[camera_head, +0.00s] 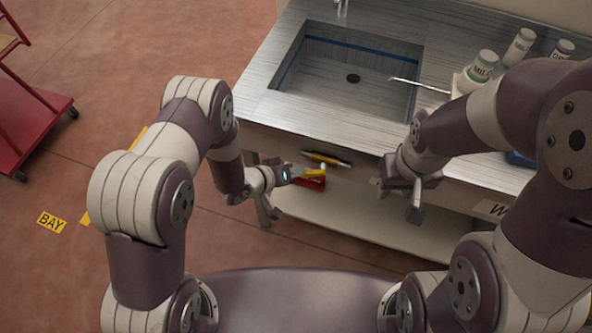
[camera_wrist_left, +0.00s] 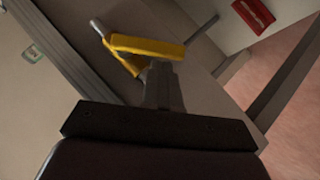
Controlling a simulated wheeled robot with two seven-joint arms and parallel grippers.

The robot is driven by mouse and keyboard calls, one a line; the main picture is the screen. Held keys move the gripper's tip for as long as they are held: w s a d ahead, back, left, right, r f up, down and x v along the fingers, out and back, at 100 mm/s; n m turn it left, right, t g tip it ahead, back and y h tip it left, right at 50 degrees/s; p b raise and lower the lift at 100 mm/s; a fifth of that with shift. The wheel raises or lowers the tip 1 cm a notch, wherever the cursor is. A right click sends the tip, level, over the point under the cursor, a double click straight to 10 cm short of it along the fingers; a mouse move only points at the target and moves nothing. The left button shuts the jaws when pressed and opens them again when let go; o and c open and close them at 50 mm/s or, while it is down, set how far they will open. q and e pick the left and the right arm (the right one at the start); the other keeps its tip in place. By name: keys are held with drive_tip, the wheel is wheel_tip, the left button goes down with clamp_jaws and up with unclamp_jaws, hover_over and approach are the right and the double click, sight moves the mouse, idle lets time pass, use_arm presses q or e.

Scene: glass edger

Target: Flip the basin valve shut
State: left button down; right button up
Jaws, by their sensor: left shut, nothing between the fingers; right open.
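The basin (camera_head: 350,70) is a steel sink set in the counter. Below its front edge a yellow bar (camera_head: 326,160) shows on the front panel, with a yellow lever-like piece just beneath it. In the left wrist view the yellow valve handle (camera_wrist_left: 147,47) shows as two angled arms beside a grey metal stub. My left gripper (camera_head: 296,173) is shut and empty, its closed fingers (camera_wrist_left: 162,75) right at the handle's near edge; I cannot tell whether they touch. My right gripper (camera_head: 398,198) is open and empty in front of the counter, farther right.
A red box (camera_head: 312,183) sits below the yellow lever; a red object (camera_wrist_left: 253,14) shows in the left wrist view. A red cart (camera_head: 30,115) is at far left.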

use_arm(q)
drive_tip(key=shift+d+f, duration=0.1)
drive_tip(key=shift+f, duration=0.1)
drive_tip(key=shift+f+b, duration=0.3)
drive_tip(key=shift+b, duration=0.15)
drive_tip(key=f+n+h+b, duration=0.1)
drive_tip(key=h+b, duration=0.1)
drive_tip(key=b, duration=0.1)
drive_tip(key=d+f+n+h+b, duration=0.1)
drive_tip(key=f+n+h+b, duration=0.1)
drive_tip(key=d+f+n+h+b, duration=0.1)
drive_tip(key=n+h+b, duration=0.1)
drive_tip(key=b, duration=0.1)
drive_tip(key=shift+s+d+f+h+b, duration=0.1)
drive_tip(key=shift+s+f+h+b, duration=0.05)
drive_tip(key=shift+s+h+b, duration=0.2)
idle(0.4)
drive_tip(key=shift+s+d, duration=0.1)
idle(0.5)
